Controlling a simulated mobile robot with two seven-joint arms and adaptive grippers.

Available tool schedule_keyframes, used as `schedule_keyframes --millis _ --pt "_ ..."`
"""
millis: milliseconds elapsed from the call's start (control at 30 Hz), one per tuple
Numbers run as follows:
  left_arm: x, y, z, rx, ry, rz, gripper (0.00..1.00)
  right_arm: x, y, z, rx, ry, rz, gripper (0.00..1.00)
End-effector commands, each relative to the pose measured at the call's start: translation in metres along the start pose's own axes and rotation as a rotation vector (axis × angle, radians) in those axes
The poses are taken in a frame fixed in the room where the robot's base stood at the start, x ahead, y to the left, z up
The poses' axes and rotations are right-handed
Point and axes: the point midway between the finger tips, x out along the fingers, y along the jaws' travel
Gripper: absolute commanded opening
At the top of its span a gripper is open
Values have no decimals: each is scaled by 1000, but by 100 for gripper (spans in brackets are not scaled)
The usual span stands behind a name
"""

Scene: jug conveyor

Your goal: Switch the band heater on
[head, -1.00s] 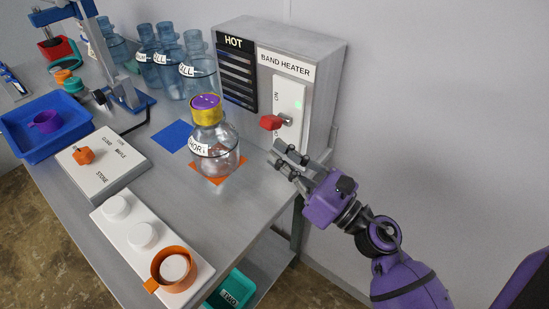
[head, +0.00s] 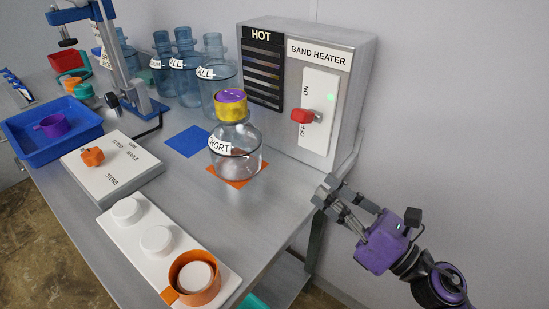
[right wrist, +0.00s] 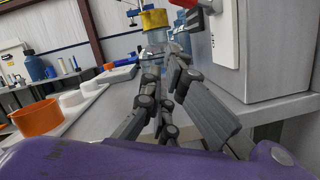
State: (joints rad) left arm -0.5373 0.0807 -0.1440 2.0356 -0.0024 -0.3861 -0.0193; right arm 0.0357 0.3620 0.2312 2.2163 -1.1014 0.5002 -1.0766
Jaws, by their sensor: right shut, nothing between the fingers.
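The band heater (head: 350,75) is a grey box at the back right of the table. Its white switch plate (head: 319,130) carries a red lever (head: 303,116) that sticks out between the ON and OFF words. A small green light (head: 331,97) glows above the lever. My right gripper (head: 326,193) is shut and empty, below and to the right of the lever and apart from it, near the table's right edge. The right wrist view shows its closed fingers (right wrist: 172,85), with the red lever (right wrist: 183,3) at the top edge. My left gripper is out of view.
A clear jug (head: 235,155) with a yellow and purple top stands on an orange mat before the heater. Several blue jugs (head: 187,75) stand behind. A white panel (head: 110,170) with an orange knob and an orange cup (head: 194,278) are at front left.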

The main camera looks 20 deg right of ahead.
Motion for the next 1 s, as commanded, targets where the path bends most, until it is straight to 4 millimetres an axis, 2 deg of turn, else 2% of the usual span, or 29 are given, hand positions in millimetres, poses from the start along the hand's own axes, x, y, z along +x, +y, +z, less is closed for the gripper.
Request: schedule_keyframes --millis 133,267,500,700,833,1000 --pt "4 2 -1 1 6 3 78 -5 -5 0 31 -3 -7 0" --pt "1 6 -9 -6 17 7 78 6 -4 3 34 -5 -4 0" --pt "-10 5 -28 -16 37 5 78 54 -3 7 31 -9 -1 0" --pt "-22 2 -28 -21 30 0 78 97 -3 7 31 -9 -2 0" --pt "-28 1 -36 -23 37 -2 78 101 -4 27 26 -8 -4 0" --pt "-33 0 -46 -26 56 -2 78 104 -6 39 30 -6 -6 0"
